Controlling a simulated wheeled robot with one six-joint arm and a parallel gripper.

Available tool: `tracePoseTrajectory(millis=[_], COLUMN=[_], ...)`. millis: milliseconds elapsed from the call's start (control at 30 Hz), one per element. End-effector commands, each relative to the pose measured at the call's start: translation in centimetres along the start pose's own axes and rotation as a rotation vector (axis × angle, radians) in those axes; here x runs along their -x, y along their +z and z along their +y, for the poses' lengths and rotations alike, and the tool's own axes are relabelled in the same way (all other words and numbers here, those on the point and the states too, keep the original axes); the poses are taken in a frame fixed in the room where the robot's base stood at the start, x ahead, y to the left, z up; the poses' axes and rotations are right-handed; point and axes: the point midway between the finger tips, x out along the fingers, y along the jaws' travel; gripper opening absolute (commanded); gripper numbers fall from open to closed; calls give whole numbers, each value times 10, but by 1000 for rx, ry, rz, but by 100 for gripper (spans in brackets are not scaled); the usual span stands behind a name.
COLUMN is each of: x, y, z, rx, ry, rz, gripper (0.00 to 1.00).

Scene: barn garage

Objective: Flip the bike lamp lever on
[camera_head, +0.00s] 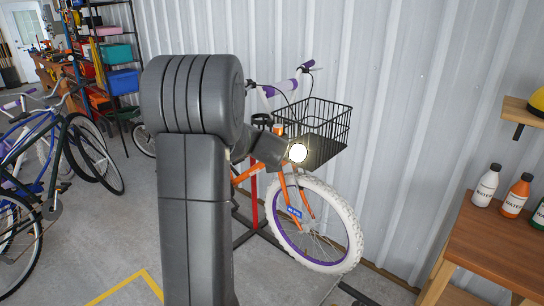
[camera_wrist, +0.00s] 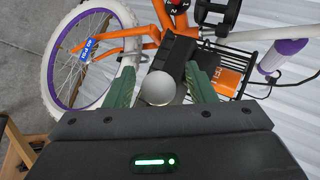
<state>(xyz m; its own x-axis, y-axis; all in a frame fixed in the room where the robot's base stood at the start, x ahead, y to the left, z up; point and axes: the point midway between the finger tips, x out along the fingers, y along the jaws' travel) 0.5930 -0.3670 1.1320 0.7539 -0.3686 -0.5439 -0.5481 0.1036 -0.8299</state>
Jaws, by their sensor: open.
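The bike lamp's round front (camera_head: 298,152) looks bright white with a faint glow in the head view, in front of the bike (camera_head: 290,190) and below its basket. In the wrist view, the lamp's pale round face (camera_wrist: 158,88) sits between the two green fingers of my gripper (camera_wrist: 160,72), with a black body (camera_wrist: 176,58) behind it. My gripper is open, one finger on each side of the lamp; whether either finger touches it I cannot tell. The lever is not clearly distinguishable. In the head view my arm hides part of the bike and most of the gripper area.
The wire basket (camera_head: 322,124) is close beside the lamp. The handlebar has purple grips (camera_head: 286,85). A corrugated wall (camera_head: 420,80) stands behind. A wooden table (camera_head: 500,240) with several bottles is at the right. Other bikes (camera_head: 60,150) stand at the left.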

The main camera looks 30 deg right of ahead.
Motion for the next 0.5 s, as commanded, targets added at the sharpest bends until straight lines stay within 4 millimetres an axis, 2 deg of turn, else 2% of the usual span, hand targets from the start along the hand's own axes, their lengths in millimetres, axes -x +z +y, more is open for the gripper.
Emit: tracePoseTrajectory(millis=[500], x=[90], y=[-1], z=[-1], rx=[1], ry=[-4], rz=[2], gripper=[50])
